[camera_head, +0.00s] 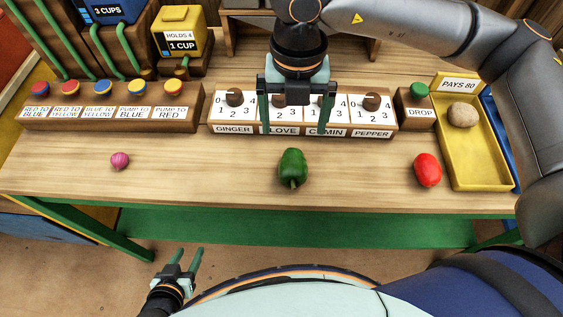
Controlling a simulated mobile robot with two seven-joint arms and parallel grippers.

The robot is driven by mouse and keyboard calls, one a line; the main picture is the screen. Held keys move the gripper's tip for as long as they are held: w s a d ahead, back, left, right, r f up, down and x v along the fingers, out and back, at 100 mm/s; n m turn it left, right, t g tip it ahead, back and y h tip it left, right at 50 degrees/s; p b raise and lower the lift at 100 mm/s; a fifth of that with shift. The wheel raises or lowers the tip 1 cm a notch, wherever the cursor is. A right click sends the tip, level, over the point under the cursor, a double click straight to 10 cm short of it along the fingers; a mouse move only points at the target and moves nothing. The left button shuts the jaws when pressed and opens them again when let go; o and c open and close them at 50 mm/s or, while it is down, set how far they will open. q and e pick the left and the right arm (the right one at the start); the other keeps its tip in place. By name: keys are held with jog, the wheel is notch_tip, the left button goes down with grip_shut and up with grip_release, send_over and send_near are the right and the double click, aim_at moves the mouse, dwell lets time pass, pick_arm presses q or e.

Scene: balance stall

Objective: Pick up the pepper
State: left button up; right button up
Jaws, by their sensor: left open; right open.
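A green bell pepper (292,168) with a dark stem end lies on the wooden counter, near the middle of the front edge. My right gripper (294,132) is open and empty, pointing down. In the picture it is just above the pepper and in front of the dial panel. Its fingers stand wide apart, and the pepper is not between them. My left gripper (190,254) is open and empty, low in front of the counter and well away from the pepper.
A small pink onion (120,161) lies left of the pepper, a red tomato-like item (427,170) right. A yellow tray (481,176) holds a brown potato (463,115). Behind are the dial panel (220,124), a button box (110,125) and a drop button (419,90).

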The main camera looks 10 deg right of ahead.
send_over(293, 159)
notch_tip(293, 159, down, 7)
jog(key=shift+s+a, duration=0.15)
jog(key=f, duration=0.2)
jog(key=f+p, duration=0.1)
jog(key=f, duration=0.2)
jog(key=shift+d+f, duration=0.2)
jog(key=shift+f, duration=0.1)
jog(key=shift+c, duration=0.2)
jog(key=c, duration=1.3)
jog(key=shift+r, duration=0.15)
